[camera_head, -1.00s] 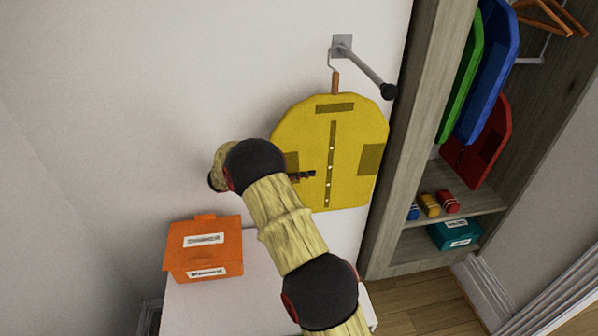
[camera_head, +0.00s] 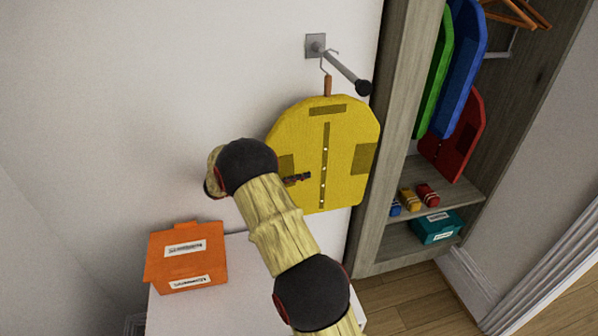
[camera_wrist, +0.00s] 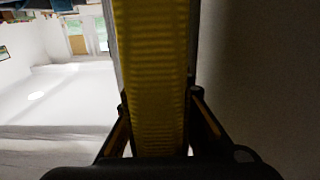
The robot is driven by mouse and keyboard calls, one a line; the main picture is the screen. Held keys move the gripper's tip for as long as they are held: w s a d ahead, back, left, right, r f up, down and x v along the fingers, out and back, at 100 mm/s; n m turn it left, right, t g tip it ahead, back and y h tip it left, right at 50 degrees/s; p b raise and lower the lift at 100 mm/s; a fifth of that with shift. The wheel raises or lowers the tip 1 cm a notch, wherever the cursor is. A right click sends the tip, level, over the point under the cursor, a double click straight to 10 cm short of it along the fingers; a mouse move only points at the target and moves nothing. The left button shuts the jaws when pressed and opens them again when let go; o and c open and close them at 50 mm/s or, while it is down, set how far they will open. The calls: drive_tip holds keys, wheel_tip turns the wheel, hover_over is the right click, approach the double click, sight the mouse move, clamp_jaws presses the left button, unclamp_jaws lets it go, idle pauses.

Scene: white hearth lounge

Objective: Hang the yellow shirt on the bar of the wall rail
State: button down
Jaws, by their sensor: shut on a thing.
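The yellow shirt (camera_head: 343,135) is a flat, stiff board-like shirt, upright in front of the white wall. A hook on a brown stem rises from its top. The wall rail's bar (camera_head: 342,67) juts from a grey wall plate and ends in a black knob. The hook is at the bar near the wall plate; I cannot tell whether it rests on the bar. My gripper (camera_head: 299,179) is at the shirt's left side, partly hidden by my arm. In the wrist view, my gripper (camera_wrist: 157,140) is shut on the yellow shirt (camera_wrist: 152,70), its edge between the fingers.
A wooden wardrobe (camera_head: 398,130) stands close to the right, holding green (camera_head: 434,75), blue (camera_head: 459,70) and red (camera_head: 455,140) shirts. A teal box (camera_head: 436,227) sits on its lower shelf. An orange box (camera_head: 187,258) stands on a white table (camera_head: 222,300) below left.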

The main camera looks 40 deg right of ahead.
idle(0.3)
drive_tip(key=c, duration=1.6)
unclamp_jaws()
drive_tip(key=shift+f, duration=0.1)
drive_tip(key=shift+c, duration=0.2)
drive_tip(key=shift+o, duration=0.5)
